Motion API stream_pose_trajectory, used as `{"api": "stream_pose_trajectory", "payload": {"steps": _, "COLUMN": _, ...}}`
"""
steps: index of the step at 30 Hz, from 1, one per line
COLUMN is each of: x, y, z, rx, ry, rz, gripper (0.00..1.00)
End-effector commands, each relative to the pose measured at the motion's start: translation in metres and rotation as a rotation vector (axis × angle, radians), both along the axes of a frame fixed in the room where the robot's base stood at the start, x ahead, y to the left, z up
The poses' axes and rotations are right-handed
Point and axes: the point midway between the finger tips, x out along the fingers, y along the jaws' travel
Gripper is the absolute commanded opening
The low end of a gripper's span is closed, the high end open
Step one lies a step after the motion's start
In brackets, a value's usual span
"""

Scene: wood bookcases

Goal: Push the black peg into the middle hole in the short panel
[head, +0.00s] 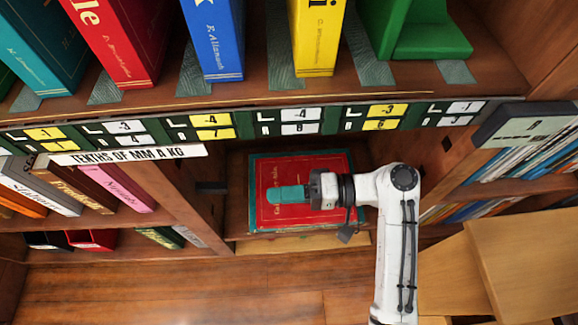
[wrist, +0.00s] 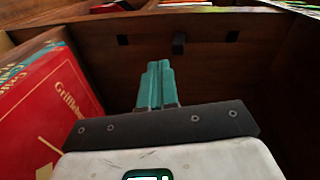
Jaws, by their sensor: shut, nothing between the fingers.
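The black peg (wrist: 179,43) sticks out of the middle of the brown short panel (wrist: 215,70) in the wrist view, between two dark square holes. How deep it sits cannot be told. In the head view the peg (head: 211,187) projects rightward from the upright panel left of the cubby. My gripper (head: 272,194) is shut and empty, its teal fingers pointing left toward the peg with a gap between. In the wrist view the fingers (wrist: 156,68) point at the panel, a little left of and below the peg. The middle hole itself is hidden by the peg.
A red book (head: 335,163) lies flat in the cubby beneath my gripper; it stands at the left in the wrist view (wrist: 40,100). A labelled shelf edge (head: 300,122) runs above. The right panel (head: 440,160) has a dark square hole. Wooden steps (head: 520,260) stand at right.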

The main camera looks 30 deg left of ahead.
Motion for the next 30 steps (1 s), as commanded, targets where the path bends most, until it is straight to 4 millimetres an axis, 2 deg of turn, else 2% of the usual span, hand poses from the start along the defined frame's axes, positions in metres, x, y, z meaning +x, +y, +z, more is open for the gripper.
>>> {"api": "stream_pose_trajectory", "payload": {"steps": 3, "x": 0.001, "y": 0.011, "z": 0.015, "rx": 0.053, "ry": 0.029, "rz": 0.032, "gripper": 0.0}}
{"api": "stream_pose_trajectory", "payload": {"steps": 6, "x": -0.002, "y": 0.017, "z": 0.019, "rx": 0.069, "ry": 0.039, "rz": 0.041, "gripper": 0.0}}
{"api": "stream_pose_trajectory", "payload": {"steps": 21, "x": -0.027, "y": 0.058, "z": 0.019, "rx": 0.069, "ry": 0.036, "rz": 0.041, "gripper": 0.0}}
{"api": "stream_pose_trajectory", "payload": {"steps": 30, "x": -0.031, "y": 0.064, "z": 0.02, "rx": 0.068, "ry": 0.037, "rz": 0.039, "gripper": 0.0}}
